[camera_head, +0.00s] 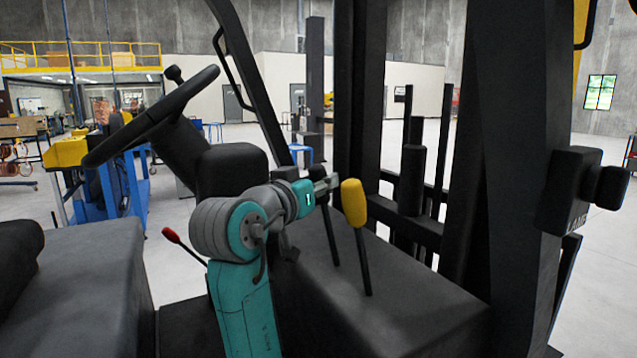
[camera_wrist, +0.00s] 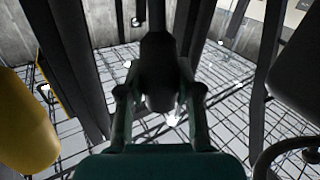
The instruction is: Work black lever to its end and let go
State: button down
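The black lever (camera_head: 334,237) stands on the dark console of a forklift, its shaft leaning slightly. Its dark knob (camera_wrist: 157,85) is in the middle of the wrist view, between the two fingers. My gripper (camera_head: 325,186) is at the top of this lever in the head view and partly covers it. In the wrist view the fingers of my gripper (camera_wrist: 158,92) close in on both sides of the knob and appear to touch it. The dark colours make the contact hard to see.
A yellow-knobbed lever (camera_head: 354,204) stands close to the right of the black lever; its knob fills the left edge of the wrist view (camera_wrist: 25,122). A red-tipped lever (camera_head: 170,235) is at left. The steering wheel (camera_head: 150,115) and dark mast posts (camera_head: 360,90) are nearby.

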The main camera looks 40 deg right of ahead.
jog(key=shift+s+d+r+m+y, duration=0.1)
jog(key=shift+s+d+m+y, duration=0.15)
jog(key=shift+d+y, duration=0.4)
jog(key=shift+s+d+r+m+y, duration=0.1)
jog(key=shift+s+d+m+y, duration=0.1)
jog(key=shift+d, duration=0.7)
jog(key=shift+s+d+r+m+y, duration=0.1)
jog(key=shift+s+d+m+y, duration=0.15)
jog(key=shift+d+y, duration=0.4)
jog(key=shift+d, duration=0.2)
jog(key=c, duration=0.8)
grip_release()
jog(key=shift+o, duration=0.2)
notch_tip(320, 180, up, 10)
jog(key=shift+a+f, duration=0.1)
